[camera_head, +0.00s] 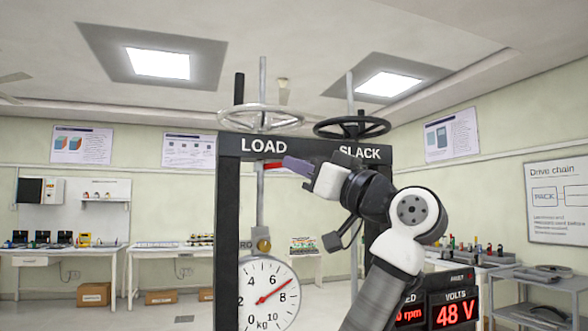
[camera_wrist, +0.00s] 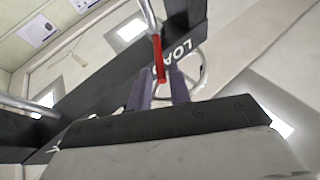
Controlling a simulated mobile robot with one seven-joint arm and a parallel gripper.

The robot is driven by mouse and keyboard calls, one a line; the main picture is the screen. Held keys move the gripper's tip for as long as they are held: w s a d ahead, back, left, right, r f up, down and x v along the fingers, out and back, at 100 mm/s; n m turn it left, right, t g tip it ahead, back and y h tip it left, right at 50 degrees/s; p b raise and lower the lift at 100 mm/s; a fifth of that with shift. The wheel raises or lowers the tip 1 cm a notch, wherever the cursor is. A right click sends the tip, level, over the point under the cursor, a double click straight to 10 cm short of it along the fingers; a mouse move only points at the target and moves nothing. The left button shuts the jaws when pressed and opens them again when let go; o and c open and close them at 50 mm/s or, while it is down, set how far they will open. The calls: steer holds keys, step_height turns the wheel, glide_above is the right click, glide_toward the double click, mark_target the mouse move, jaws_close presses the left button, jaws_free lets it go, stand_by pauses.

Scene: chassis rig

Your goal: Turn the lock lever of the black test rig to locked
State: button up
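The black test rig (camera_head: 228,230) stands in the middle of the head view, its top beam marked LOAD and SLACK. A red lever (camera_head: 273,166) sticks out sideways to the right from near the upright rod below LOAD. My gripper (camera_head: 291,165) reaches it from the right. In the wrist view the red lever (camera_wrist: 158,58) points down toward my gripper (camera_wrist: 160,92), with its end between the two purple fingers. Gaps show on both sides, so the fingers look open around it. Lock markings on the lever are not readable.
A white handwheel (camera_head: 262,118) and a black handwheel (camera_head: 352,127) sit above the beam. A round kg dial (camera_head: 262,307) hangs below. A red-digit display (camera_head: 452,313) is at lower right. Side benches stand well back, with open floor at left.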

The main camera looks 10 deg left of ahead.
steer(key=b+v, duration=0.3)
steer(key=v, duration=0.8)
steer(key=shift+d+b, duration=0.25)
steer(key=shift+b, duration=0.1)
steer(key=shift+s+f, duration=0.15)
steer(key=shift+s, duration=0.05)
